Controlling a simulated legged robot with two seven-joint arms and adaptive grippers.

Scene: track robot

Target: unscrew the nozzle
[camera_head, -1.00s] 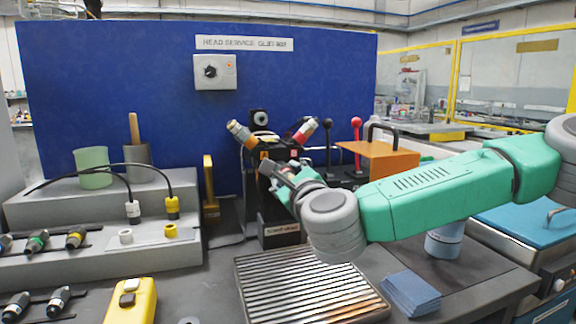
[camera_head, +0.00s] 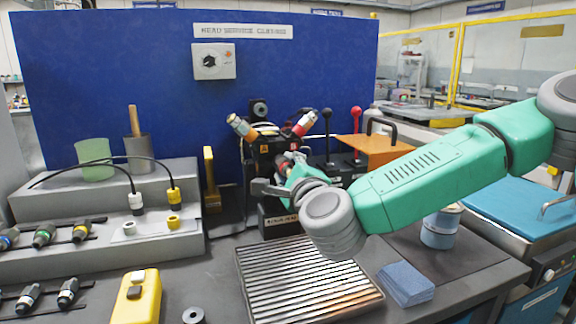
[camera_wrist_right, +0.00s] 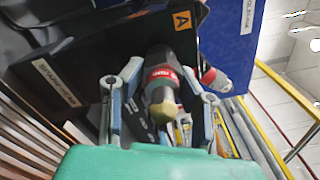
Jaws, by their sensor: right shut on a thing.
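The nozzle (camera_wrist_right: 163,82) is dark with a red band and a tan tip. In the right wrist view it points toward the camera from the black head block marked A (camera_wrist_right: 150,30), between the fingers of my right gripper (camera_wrist_right: 162,98). In the head view my right gripper (camera_head: 280,176) is at the front of the black service stand (camera_head: 258,155), shut on the nozzle, which is mostly hidden there. An orange-banded head (camera_head: 241,127) and a red-banded head (camera_head: 303,124) angle up from the stand. My left gripper is not in view.
A slatted metal tray (camera_head: 305,285) lies in front of the stand. Blue cloths (camera_head: 406,283) and a blue-white can (camera_head: 440,228) are on the right. A grey stepped rack (camera_head: 75,240) holds several nozzles on the left. A yellow device (camera_head: 137,297) stands in front.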

